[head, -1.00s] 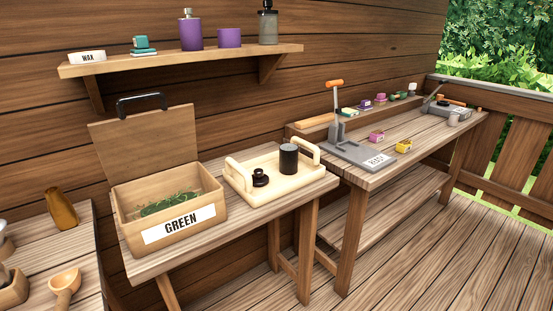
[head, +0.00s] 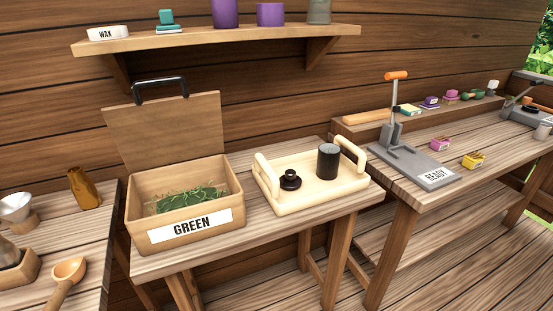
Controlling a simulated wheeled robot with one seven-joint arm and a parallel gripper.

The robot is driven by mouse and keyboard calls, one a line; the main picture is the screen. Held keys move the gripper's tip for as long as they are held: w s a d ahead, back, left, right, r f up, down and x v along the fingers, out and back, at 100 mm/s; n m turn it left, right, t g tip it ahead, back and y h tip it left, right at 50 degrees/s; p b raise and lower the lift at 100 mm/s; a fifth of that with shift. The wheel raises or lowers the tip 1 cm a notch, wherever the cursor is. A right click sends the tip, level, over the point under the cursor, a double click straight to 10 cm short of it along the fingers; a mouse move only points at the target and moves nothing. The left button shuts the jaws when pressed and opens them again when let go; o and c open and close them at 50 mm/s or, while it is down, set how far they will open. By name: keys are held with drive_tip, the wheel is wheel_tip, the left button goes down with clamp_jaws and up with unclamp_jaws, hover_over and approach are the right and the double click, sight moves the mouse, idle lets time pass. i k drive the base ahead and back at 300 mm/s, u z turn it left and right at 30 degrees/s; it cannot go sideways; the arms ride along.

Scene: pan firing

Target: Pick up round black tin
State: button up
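A round black tin (head: 328,161), a dark upright cylinder, stands at the right side of a pale wooden tray (head: 318,200) with two raised handles. A smaller black stepped round piece (head: 290,180) sits to its left in the same tray. The tray rests on the middle wooden table. My gripper is not in view.
An open wooden box labelled GREEN (head: 187,230) stands left of the tray, its lid raised. A shelf (head: 220,40) holds several items above. A grey press (head: 400,150) with a READY plate stands on the right bench. A wooden scoop (head: 67,277) lies at the left.

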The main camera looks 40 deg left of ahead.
sight(328, 162)
drive_tip(key=u, duration=0.3)
drive_tip(key=i, duration=0.9)
drive_tip(key=u, duration=0.05)
